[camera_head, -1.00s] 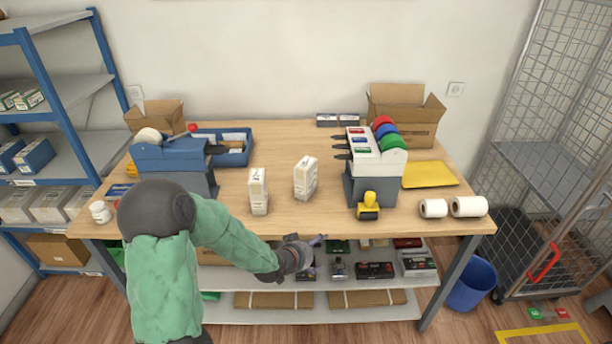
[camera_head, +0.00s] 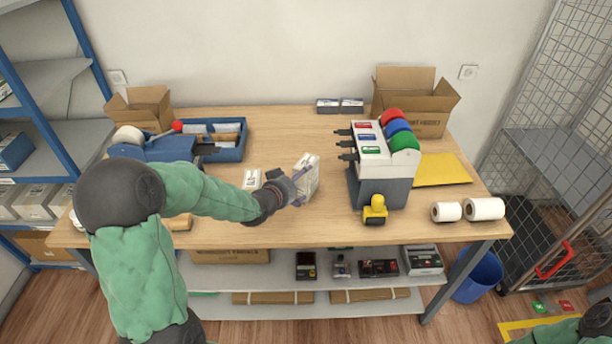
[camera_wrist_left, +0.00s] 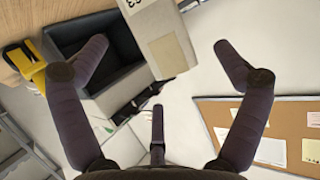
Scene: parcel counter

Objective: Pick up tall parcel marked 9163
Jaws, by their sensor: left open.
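A tall pale parcel (camera_head: 309,176) stands upright on the table, right of centre. My left gripper (camera_head: 297,188) is open at its near left side, its fingers partly covering the parcel. In the left wrist view the parcel (camera_wrist_left: 160,40) shows at the top between the spread fingers of the gripper (camera_wrist_left: 161,55), apart from them as far as I can tell. Only the end of its printed number shows there, seemingly a 3. A second pale parcel (camera_head: 251,179) stands to the left, mostly hidden behind my left forearm. My right gripper is out of view.
A label dispenser (camera_head: 384,175) with coloured rolls stands right of the parcel, with a yellow stamp (camera_head: 375,209) before it. White paper rolls (camera_head: 484,208), a yellow envelope (camera_head: 441,170) and an open carton (camera_head: 414,108) are further right.

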